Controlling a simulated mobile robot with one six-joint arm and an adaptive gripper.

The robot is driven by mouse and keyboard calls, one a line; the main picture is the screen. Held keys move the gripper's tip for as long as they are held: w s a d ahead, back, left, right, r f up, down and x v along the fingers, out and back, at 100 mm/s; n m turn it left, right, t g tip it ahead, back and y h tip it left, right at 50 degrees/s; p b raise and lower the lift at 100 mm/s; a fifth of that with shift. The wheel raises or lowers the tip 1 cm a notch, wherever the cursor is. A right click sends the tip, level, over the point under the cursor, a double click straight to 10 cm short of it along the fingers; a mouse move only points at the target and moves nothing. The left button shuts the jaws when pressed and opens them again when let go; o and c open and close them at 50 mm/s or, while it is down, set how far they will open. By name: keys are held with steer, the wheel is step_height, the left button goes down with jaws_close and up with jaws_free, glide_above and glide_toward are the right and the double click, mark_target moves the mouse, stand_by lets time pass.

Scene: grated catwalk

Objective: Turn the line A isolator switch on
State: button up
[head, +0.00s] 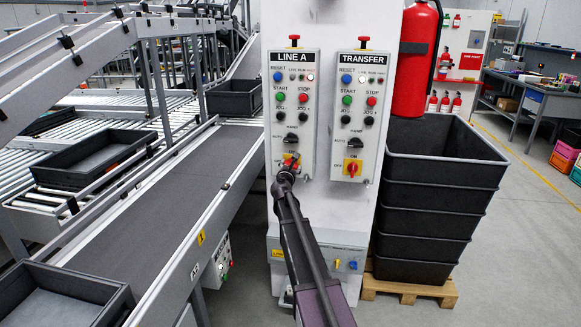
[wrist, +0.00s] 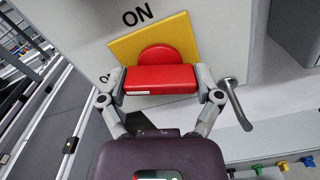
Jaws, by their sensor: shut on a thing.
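The line A isolator switch is a red rotary handle (wrist: 160,80) on a yellow square plate (wrist: 190,30). In the head view its plate (head: 291,158) shows at the bottom of the LINE A panel (head: 291,110), largely behind my gripper (head: 286,172). In the wrist view my gripper (wrist: 161,83) is shut on the handle, one finger at each end. The handle lies crosswise below the word ON, with a white mark near its left end. A second label at the plate's left is partly hidden.
The TRANSFER panel (head: 356,110) with a similar red switch (head: 352,169) is close on the right. A fire extinguisher (head: 416,60) and stacked black crates (head: 435,200) stand further right. A conveyor (head: 150,210) runs along the left. A metal lever (wrist: 236,104) shows near my right finger.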

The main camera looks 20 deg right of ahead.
steer(key=m, duration=0.3)
steer(key=shift+m, duration=0.4)
steer(key=m, duration=0.3)
steer(key=shift+m, duration=0.3)
steer(key=m, duration=0.6)
steer(key=shift+m, duration=0.4)
steer(key=o, duration=0.9)
steer(key=shift+s, duration=0.1)
steer(key=v, duration=1.2)
